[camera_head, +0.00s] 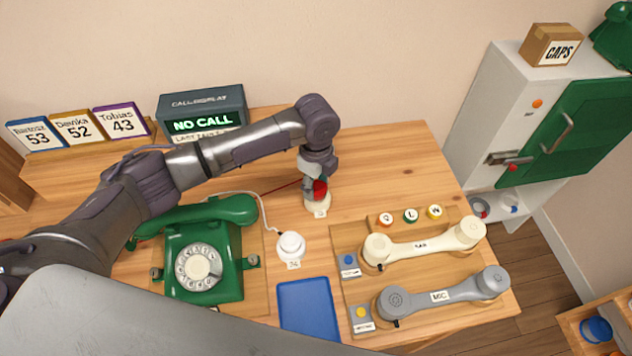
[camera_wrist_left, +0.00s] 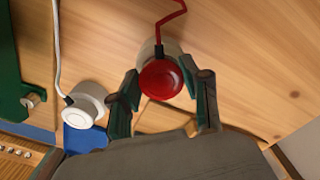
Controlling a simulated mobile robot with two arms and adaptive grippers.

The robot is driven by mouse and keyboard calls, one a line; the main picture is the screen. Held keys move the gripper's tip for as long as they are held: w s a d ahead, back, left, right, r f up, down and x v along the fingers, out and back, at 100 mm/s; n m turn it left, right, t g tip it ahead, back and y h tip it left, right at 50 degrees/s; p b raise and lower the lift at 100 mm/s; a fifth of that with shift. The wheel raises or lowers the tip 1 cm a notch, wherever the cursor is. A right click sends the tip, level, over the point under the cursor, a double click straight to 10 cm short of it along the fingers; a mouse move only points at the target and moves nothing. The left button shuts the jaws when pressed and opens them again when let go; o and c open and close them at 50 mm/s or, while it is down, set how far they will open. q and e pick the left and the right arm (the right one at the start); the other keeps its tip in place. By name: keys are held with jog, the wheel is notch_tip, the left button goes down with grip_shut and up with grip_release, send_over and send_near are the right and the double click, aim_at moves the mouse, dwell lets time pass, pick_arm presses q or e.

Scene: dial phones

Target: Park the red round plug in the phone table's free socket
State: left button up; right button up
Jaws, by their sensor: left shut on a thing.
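The red round plug (camera_head: 320,190) is between the fingers of my left gripper (camera_head: 316,180), which is shut on it. In the left wrist view the plug (camera_wrist_left: 160,80) shows as a red disc between the two fingertips (camera_wrist_left: 163,92), with a red cord running up from it. A cream round socket (camera_head: 318,207) with a small label stands directly below the plug, and its cream rim (camera_wrist_left: 158,47) shows behind the plug in the wrist view. I cannot tell whether the plug is seated in it or just above. My right gripper is not in view.
A white round plug (camera_head: 290,244) with a white cord fills the neighbouring socket. The green dial phone (camera_head: 203,255) stands left, a blue pad (camera_head: 308,308) in front. A wooden tray (camera_head: 345,290) with cream (camera_head: 425,244) and grey (camera_head: 440,297) handsets lies right.

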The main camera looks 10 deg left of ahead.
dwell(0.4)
pick_arm(q)
jog(key=shift+p, duration=0.45)
jog(key=shift+f, duration=0.7)
jog(key=o, duration=1.1)
